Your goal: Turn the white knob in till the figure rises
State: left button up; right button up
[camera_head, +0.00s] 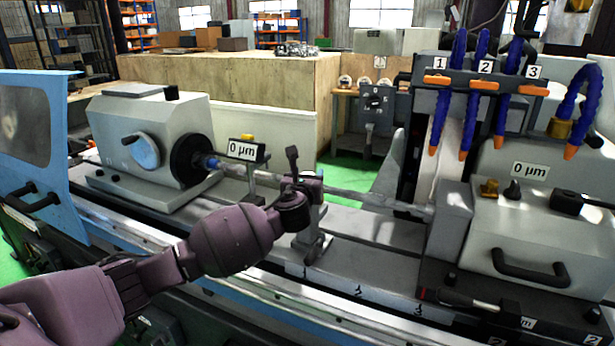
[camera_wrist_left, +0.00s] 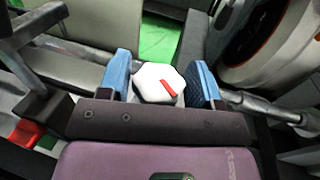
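My left gripper (camera_head: 308,190) reaches in from the left to the stand in the middle of the machine bed. The left wrist view shows the white knob (camera_wrist_left: 158,84), many-sided with a red mark, between my two blue fingers (camera_wrist_left: 160,82). In the head view the knob is hidden by my gripper. A small display (camera_head: 241,150) behind the workpiece reads 0 µm. My right gripper is not in view.
A long shaft (camera_head: 350,196) runs along the bed past my gripper. The grey headstock (camera_head: 150,140) stands at left. Blue coolant hoses (camera_head: 507,85) with orange nozzles hang at right. A blue door (camera_head: 38,120) stands at far left.

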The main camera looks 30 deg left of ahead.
pick_arm(q)
jog(key=c, duration=0.6)
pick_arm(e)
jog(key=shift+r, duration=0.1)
pick_arm(q)
jog(key=shift+m+h, duration=0.3)
jog(key=shift+h, duration=0.1)
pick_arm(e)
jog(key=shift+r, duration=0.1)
pick_arm(q)
jog(key=shift+a+m+t+h+p, duration=0.1)
jog(key=shift+m+t+h+p, duration=0.2)
jog(key=shift+m+h+p, duration=0.4)
jog(key=shift+m+h, duration=0.5)
jog(key=shift+h, duration=0.7)
jog(key=m+h, duration=0.2)
jog(key=h, duration=0.1)
jog(key=shift+m+h+b, duration=0.5)
jog(key=shift+h+b, duration=0.05)
jog(key=shift+h, duration=0.25)
jog(key=shift+m+h+b, duration=0.35)
jog(key=shift+m+h, duration=0.15)
jog(key=shift+h, duration=0.3)
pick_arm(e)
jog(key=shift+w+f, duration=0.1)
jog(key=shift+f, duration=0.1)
pick_arm(q)
jog(key=shift+g, duration=0.4)
